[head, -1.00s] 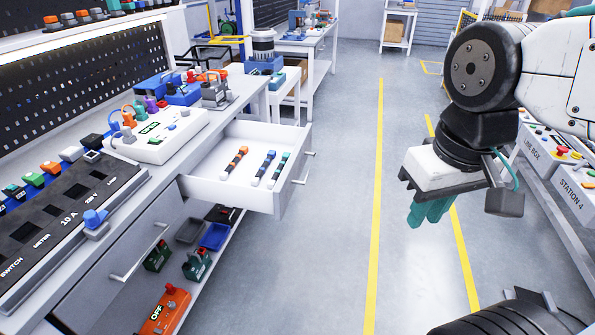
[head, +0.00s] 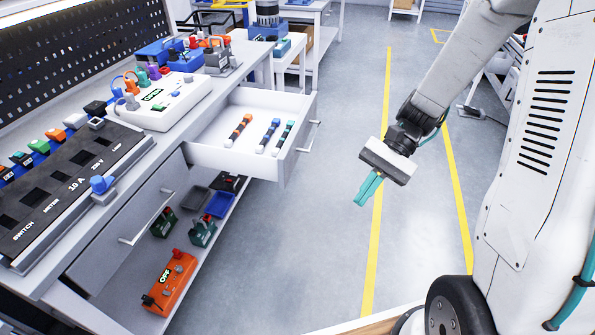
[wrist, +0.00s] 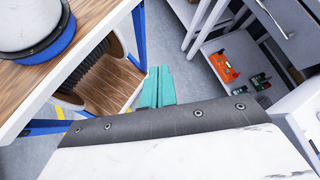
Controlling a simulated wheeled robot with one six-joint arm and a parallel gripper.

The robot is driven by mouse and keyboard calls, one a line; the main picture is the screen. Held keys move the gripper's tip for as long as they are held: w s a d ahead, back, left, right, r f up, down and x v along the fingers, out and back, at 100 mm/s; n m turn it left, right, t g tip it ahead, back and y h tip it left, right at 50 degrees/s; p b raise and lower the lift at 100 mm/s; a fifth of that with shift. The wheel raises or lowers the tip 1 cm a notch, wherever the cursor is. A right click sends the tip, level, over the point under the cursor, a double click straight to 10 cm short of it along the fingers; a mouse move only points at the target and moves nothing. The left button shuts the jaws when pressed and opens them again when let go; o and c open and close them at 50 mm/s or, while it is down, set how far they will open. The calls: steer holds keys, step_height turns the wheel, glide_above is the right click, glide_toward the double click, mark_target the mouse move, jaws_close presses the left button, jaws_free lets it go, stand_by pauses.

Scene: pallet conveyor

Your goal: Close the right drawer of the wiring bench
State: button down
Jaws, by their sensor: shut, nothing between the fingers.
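The right drawer (head: 290,163) of the wiring bench (head: 210,130) is pulled out toward the aisle in the head view. It is white inside, with a grey front and a bar handle (head: 309,137). One orange-banded rod (head: 238,130) and two blue or teal-banded rods (head: 268,136) lie in it. My gripper (head: 366,191) has teal fingers, shut and empty. It hangs in the aisle to the right of the drawer front, apart from it in the picture, fingers pointing down and left.
The left drawer (head: 130,235) is shut, its handle facing the aisle. An orange box marked OFF (head: 169,284) and small trays are on the shelf below. A white switch box (head: 160,102) and a black panel (head: 75,185) stand on the benchtop. The floor beside the yellow line (head: 376,240) is clear.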

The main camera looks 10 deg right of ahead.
steer(key=w+f+m+t+y, duration=0.4)
steer(key=w+f+m+y, duration=0.25)
steer(key=f, duration=0.25)
steer(key=m+t, duration=0.9)
steer(key=t, duration=0.1)
glide_toward(288, 169)
steer(key=x, duration=0.6)
steer(key=shift+w+a, duration=0.15)
steer(key=shift+a, duration=0.2)
steer(key=shift+w+a, duration=0.15)
